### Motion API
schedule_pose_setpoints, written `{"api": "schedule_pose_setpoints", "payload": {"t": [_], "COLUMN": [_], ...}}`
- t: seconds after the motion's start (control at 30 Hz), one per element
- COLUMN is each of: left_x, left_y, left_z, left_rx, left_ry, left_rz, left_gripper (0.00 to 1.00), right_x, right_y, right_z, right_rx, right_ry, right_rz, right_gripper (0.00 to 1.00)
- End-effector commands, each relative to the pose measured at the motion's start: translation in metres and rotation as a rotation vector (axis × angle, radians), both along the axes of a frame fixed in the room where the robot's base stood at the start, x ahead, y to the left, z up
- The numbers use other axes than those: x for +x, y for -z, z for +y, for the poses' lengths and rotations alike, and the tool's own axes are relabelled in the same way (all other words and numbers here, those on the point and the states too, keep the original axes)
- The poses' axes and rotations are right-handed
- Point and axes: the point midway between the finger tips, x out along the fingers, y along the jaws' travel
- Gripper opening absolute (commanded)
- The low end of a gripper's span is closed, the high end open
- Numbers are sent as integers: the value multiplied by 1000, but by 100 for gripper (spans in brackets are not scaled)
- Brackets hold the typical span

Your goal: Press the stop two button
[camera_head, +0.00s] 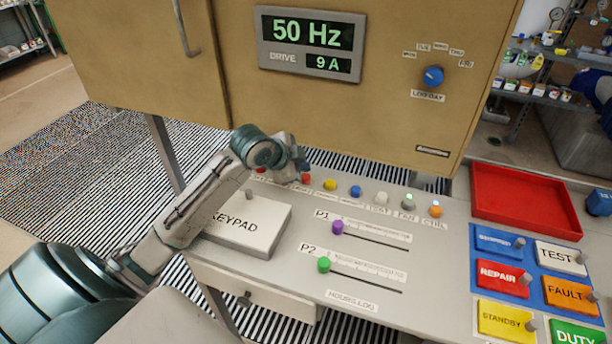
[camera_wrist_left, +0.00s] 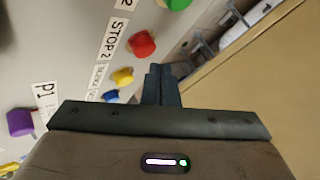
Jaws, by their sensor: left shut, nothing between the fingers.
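The stop two button is a red knob (camera_wrist_left: 142,44) beside a "STOP 2" label (camera_wrist_left: 112,38) in the left wrist view. In the head view it is the red knob (camera_head: 305,179) left of the yellow one, just by my gripper. My left gripper (camera_head: 302,164) is over the back row of the desk, coming from the left. Its fingers (camera_wrist_left: 160,72) are shut and empty, with the tips close to the red knob in the wrist view. I cannot tell whether they touch it. My right gripper is not in view.
A yellow button (camera_head: 330,185) and a blue button (camera_head: 355,191) stand to the right in the same row. A keypad box (camera_head: 248,225) lies below my left forearm. A tan cabinet (camera_head: 380,120) rises behind the row. A red tray (camera_head: 525,200) is at the right.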

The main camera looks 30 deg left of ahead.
Motion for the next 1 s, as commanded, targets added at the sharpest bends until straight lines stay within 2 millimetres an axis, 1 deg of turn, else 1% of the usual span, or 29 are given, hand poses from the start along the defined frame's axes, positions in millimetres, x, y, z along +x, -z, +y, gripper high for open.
{"api": "schedule_pose_setpoints", "payload": {"t": [0.27, 0.53, 1.0], "left_x": [0, 0, 0], "left_y": [1, 8, 10], "left_z": [0, 0, 0], "left_rx": [0, 0, 0], "left_ry": [0, -1, 0], "left_rz": [0, 2, 0], "left_gripper": [0, 0, 0], "right_x": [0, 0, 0], "right_y": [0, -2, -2], "right_z": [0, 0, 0], "right_rx": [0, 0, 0], "right_ry": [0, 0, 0], "right_rz": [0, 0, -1], "right_gripper": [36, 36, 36]}}
